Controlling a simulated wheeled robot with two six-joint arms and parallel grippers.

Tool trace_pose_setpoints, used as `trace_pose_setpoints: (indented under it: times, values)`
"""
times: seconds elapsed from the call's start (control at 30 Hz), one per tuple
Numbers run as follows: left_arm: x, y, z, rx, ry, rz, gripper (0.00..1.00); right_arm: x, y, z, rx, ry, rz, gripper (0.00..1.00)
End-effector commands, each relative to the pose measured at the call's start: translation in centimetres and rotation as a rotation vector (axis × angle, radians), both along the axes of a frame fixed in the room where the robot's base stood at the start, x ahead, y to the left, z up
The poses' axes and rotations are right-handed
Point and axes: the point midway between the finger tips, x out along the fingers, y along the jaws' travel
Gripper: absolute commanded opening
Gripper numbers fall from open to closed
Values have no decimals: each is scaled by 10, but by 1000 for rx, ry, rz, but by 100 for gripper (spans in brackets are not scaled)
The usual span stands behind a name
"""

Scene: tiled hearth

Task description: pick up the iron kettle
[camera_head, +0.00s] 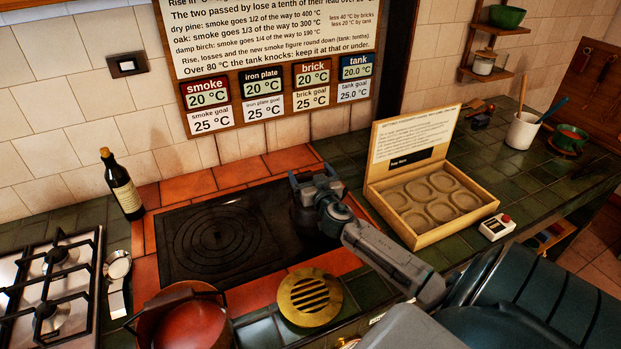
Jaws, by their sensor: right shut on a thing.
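My right gripper (309,182) reaches in from the lower right, over the right part of the black hob plate (215,235). It is shut on a dark thing (308,215) that the gripper and the dark plate behind it mostly hide. I cannot make out a spout, lid or handle, so I cannot tell from its shape whether it is the iron kettle. I cannot tell whether it touches the plate. No other clear kettle shows. My left gripper is not in view.
A red pot (188,325) and a round brass grate (310,297) lie in front. A dark bottle (122,187) stands left, by a gas stove (62,262). An open wooden box (425,235) and a small white device (497,227) are right. The plate's left part is clear.

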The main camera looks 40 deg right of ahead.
Motion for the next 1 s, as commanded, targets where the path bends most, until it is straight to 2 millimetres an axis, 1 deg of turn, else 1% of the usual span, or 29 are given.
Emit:
trace_pose_setpoints:
  times: [0.03,0.3,0.57,0.77,1.0]
  values:
    - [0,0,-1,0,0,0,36,1,1,7,-3,-6,3,20]
    - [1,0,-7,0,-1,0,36,1,1,27,-3,-9,5,20]
    - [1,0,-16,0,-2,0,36,-17,13,27,-3,-6,5,20]
    - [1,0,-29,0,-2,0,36,-44,30,28,-4,-6,8,20]
    - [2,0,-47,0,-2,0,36,-89,60,33,-3,-6,8,20]
